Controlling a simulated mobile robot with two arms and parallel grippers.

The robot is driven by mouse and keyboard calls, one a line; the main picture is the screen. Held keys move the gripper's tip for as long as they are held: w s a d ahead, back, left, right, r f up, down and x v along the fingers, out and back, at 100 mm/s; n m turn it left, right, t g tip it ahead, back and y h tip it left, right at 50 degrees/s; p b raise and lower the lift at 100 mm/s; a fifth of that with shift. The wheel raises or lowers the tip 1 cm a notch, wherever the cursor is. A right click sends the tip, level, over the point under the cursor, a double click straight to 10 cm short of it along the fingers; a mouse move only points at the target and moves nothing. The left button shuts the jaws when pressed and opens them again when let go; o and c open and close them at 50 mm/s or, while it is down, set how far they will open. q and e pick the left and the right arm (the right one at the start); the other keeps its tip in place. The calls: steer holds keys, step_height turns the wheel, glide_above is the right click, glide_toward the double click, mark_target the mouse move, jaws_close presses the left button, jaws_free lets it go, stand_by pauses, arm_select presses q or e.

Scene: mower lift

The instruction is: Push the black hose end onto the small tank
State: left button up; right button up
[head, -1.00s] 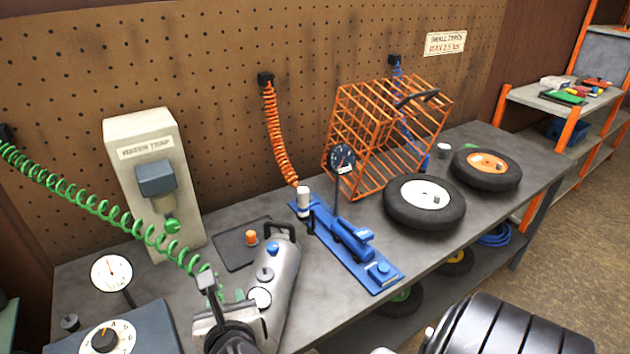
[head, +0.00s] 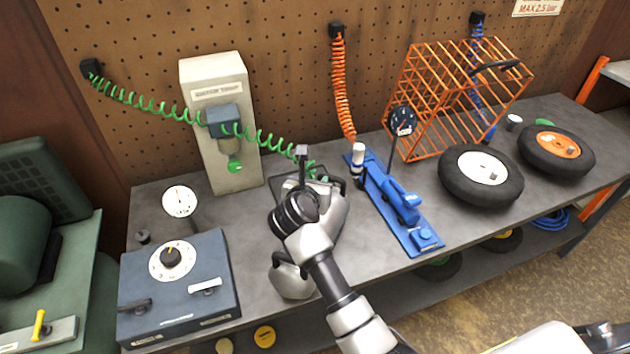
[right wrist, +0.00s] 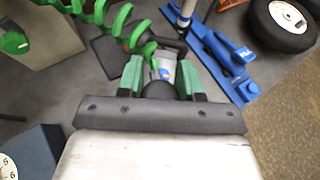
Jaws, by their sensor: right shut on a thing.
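The small silver-grey tank (head: 292,282) stands at the bench's front edge, partly hidden behind my right arm. Its blue cap shows in the right wrist view (right wrist: 164,73). My right gripper (right wrist: 160,80) is shut on a round black piece (right wrist: 158,91), which looks like the black hose end. The tank's top lies just beyond it, and I cannot tell whether they touch. In the head view my right gripper (head: 300,202) is over the tank and its fingertips are hidden. The green coiled hose (head: 150,98) runs from the wall to the gripper.
A blue box with a dial (head: 178,285) stands left of the tank. A beige box (head: 222,135) stands behind. The blue pump (head: 402,200), orange cage (head: 455,100) and two wheels, one white-hubbed (head: 480,178), are to the right.

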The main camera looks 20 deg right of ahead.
steer(key=shift+f+b, duration=1.7)
steer(key=shift+f, duration=0.7)
steer(key=shift+f+b, duration=0.5)
steer(key=shift+f, duration=0.1)
steer(key=o, duration=0.7)
